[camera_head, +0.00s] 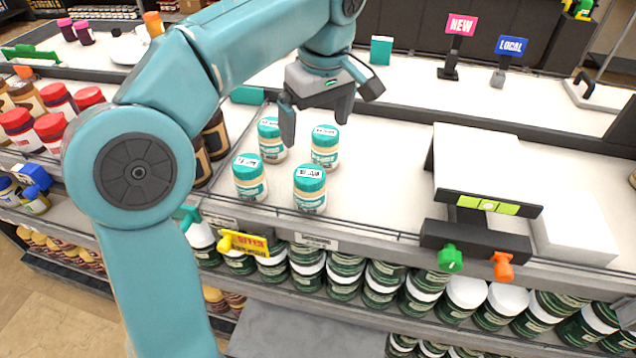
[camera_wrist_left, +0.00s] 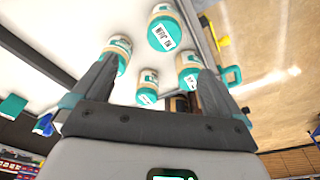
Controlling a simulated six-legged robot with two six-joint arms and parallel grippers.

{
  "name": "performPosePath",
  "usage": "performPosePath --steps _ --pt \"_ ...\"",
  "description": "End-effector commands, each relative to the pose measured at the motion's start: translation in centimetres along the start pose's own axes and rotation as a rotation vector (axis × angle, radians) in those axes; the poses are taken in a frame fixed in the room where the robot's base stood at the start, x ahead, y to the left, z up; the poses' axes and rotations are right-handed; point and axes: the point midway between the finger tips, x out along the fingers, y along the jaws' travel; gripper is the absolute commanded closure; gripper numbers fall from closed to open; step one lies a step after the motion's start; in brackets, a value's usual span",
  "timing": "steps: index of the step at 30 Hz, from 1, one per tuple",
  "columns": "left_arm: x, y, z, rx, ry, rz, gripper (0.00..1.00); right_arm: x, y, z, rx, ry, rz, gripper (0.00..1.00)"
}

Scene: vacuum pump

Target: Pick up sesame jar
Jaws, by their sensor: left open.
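Several teal-lidded jars with pale bodies stand upright on the white shelf top: a back left jar (camera_head: 271,140), a back right jar (camera_head: 325,147), a front left jar (camera_head: 250,178) and a front right jar (camera_head: 310,188). Their label print is too small to read, so I cannot tell which is sesame. My left gripper (camera_head: 317,115) is open and empty above the back pair. In the left wrist view, my left gripper (camera_wrist_left: 155,78) has its fingers spread, with jars (camera_wrist_left: 148,86) beyond and between them. My right gripper is out of view.
A white scale-like device (camera_head: 490,165) stands to the right. Brown jars (camera_head: 214,135) stand left behind a divider. Green-and-white tubs (camera_head: 340,275) fill the shelf below. NEW (camera_head: 461,25) and LOCAL (camera_head: 511,46) signs stand at the back.

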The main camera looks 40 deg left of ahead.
Motion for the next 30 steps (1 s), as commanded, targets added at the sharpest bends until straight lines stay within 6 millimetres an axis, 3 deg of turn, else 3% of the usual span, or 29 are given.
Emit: performPosePath --steps 12,21,30 --pt "8.6 -0.7 0.5 -0.001 -0.001 -0.003 0.0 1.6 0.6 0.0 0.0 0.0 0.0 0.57" --pt "11.5 -0.5 0.5 0.0 -0.001 -0.002 0.0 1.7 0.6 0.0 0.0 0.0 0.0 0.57" --pt "15.8 -0.3 0.8 -0.001 -0.001 -0.002 0.0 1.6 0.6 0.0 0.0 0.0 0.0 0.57"
